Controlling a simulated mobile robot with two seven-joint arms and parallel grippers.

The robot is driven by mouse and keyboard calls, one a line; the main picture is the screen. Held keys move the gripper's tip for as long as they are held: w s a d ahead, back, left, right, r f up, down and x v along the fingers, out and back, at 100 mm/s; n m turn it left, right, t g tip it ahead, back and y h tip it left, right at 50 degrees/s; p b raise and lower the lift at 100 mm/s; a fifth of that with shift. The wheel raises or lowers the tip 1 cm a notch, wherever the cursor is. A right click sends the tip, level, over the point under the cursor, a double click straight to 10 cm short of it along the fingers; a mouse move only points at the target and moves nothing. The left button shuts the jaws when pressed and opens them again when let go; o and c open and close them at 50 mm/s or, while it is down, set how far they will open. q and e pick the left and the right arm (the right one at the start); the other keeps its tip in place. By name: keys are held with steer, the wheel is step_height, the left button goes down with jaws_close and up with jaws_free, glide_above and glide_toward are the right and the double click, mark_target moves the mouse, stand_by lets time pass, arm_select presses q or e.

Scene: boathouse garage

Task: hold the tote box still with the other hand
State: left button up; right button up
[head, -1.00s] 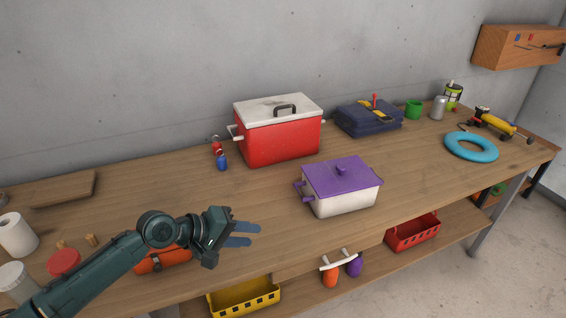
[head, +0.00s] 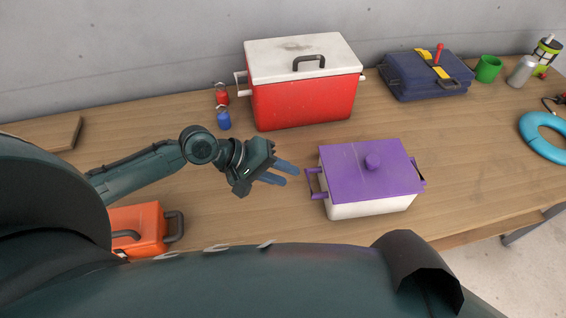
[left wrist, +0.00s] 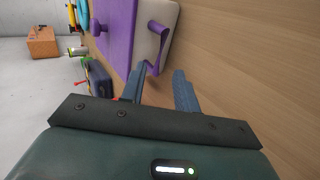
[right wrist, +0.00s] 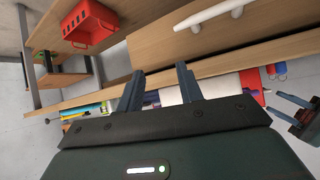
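The tote box, white with a purple lid (head: 370,170), stands on the workbench right of my left gripper. Its lid knob and purple side handles show. My left gripper (head: 288,174) is open and empty, its fingers pointing at the box's left handle (head: 316,184) with a small gap between. The left wrist view shows that handle (left wrist: 157,45) just beyond the open fingertips (left wrist: 158,80). My right gripper (right wrist: 158,82) is open and empty, facing the bench's front edge from outside; it does not show in the head view.
A red cooler (head: 305,98) stands behind the tote box, with a blue case (head: 428,84) to its right. An orange case (head: 138,229) lies at the left. A blue ring (head: 546,134) lies far right. The right wrist view shows a red basket (right wrist: 90,28) and a white handle (right wrist: 213,14).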

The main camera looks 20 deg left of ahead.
mark_target(307, 183)
arm_select(q)
steer(key=b+x, duration=0.3)
steer(key=x, duration=0.1)
steer(key=shift+f, duration=0.25)
steer(key=shift+w+d, duration=0.15)
steer(key=shift+d, duration=0.2)
steer(key=shift+x, duration=1.65)
arm_select(e)
steer(key=shift+w+a+f+t+y, duration=0.25)
steer(key=shift+a+f+t+y, duration=0.05)
steer(key=shift+a, duration=0.3)
arm_select(q)
steer(key=shift+f, duration=0.1)
jaws_close()
